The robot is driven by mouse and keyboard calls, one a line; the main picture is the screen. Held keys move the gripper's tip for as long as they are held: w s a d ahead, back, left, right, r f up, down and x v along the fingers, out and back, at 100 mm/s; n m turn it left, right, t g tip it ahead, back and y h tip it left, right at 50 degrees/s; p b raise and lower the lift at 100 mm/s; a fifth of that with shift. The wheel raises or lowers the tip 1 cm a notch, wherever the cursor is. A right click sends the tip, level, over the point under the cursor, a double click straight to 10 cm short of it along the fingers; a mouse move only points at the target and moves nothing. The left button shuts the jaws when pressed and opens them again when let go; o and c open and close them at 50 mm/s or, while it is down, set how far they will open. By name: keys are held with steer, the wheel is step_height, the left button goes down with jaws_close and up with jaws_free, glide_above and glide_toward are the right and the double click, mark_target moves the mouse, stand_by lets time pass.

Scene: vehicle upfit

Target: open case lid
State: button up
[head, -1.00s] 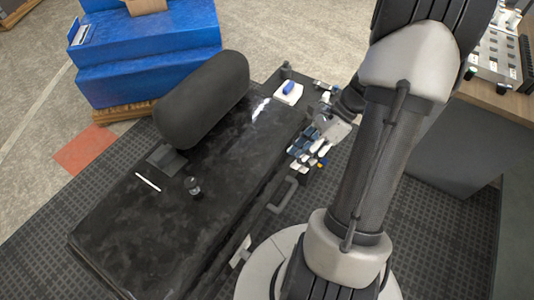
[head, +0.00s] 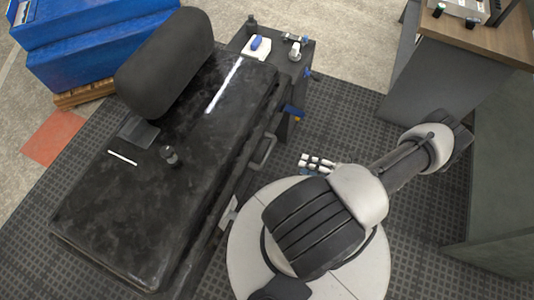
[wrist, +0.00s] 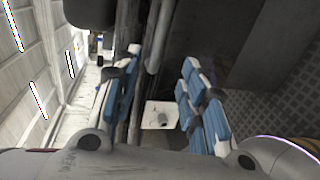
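A long, glossy black case top (head: 200,140) lies level, and I take it to be the case lid. It looks shut. A grey bar handle (head: 264,152) runs along its right side. My gripper (head: 318,163) is to the right of that side, apart from the handle, and partly hidden by my arm. In the wrist view my gripper (wrist: 162,62) has its two blue-padded fingers spread with nothing held. A white plate with a dark knob (wrist: 160,115) shows between and beyond the fingers. I cannot tell whether it belongs to the case.
A wooden-topped bench (head: 490,38) stands at right. Dark matting (head: 350,120) lies clear between.

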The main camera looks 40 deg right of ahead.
mark_target(267, 154)
steer(key=b+x, duration=0.1)
steer(key=x, duration=1.5)
steer(key=shift+w+a+b, duration=0.2)
steer(key=shift+a+b, duration=0.05)
steer(key=shift+b, duration=0.15)
steer(key=shift+c, duration=0.3)
jaws_close()
